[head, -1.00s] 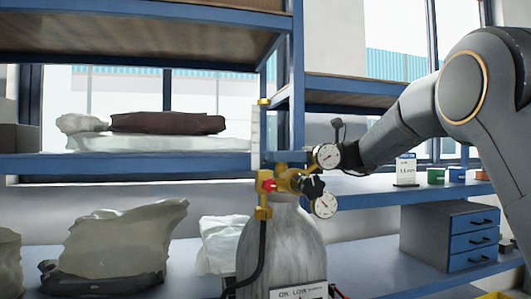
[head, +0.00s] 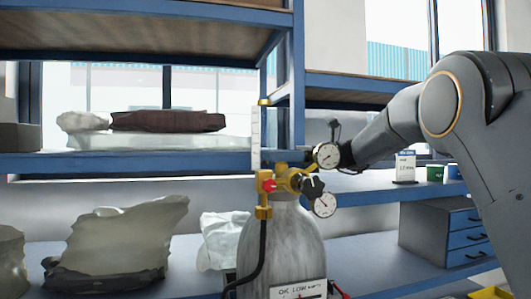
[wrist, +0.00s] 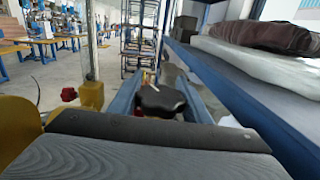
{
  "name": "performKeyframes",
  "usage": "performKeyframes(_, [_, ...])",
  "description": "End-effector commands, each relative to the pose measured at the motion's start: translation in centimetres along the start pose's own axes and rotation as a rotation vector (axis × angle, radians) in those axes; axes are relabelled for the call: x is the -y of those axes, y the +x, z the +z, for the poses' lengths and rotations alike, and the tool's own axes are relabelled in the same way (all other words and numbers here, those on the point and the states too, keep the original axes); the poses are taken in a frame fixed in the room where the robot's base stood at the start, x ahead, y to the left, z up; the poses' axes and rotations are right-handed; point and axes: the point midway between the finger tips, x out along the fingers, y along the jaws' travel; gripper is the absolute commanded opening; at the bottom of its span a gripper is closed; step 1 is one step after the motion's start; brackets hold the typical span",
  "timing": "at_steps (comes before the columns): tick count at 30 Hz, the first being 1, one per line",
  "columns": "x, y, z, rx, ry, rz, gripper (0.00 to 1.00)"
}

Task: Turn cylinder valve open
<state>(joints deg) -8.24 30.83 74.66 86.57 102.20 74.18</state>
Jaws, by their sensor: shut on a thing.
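The grey gas cylinder (head: 282,245) stands upright, with a brass regulator (head: 282,180) on top. The regulator carries two round gauges, a black star knob (head: 313,187) and a clear flow tube (head: 256,135). My gripper (head: 288,156) reaches in from the right behind the upper gauge (head: 326,155), which partly hides it. In the wrist view a black valve knob (wrist: 161,100) sits between my gripper's blue fingers (wrist: 160,92), which are shut on it. The head view does not show this knob clearly. Its turned angle cannot be told.
Brass regulator parts (wrist: 18,125) are close on the left in the wrist view. A blue shelf (head: 130,163) with wrapped bags stands behind the cylinder. A drawer unit (head: 440,230) and small tubs stand at right. A black hose (head: 258,260) hangs down the cylinder's front.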

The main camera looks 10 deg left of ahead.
Motion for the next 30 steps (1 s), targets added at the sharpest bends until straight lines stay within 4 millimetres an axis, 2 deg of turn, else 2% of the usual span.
performKeyframes(10, [-0.1, 0.0, 0.1, 0.0, -0.002, 0.02, 0.21])
performKeyframes(11, [-0.1, 0.0, 0.1, 0.0, -0.002, 0.02, 0.45])
performKeyframes(14, [-0.1, 0.0, 0.1, 0.0, -0.001, 0.02, 0.62])
performKeyframes(23, [-0.1, -0.1, 0.0, 0.0, -0.001, 0.019, 0.62])
performKeyframes(26, [0.0, -0.9, -0.1, 0.0, -0.002, 0.018, 0.62])
performKeyframes(30, [0.1, -3.0, -0.2, 0.0, -0.002, 0.017, 0.62])
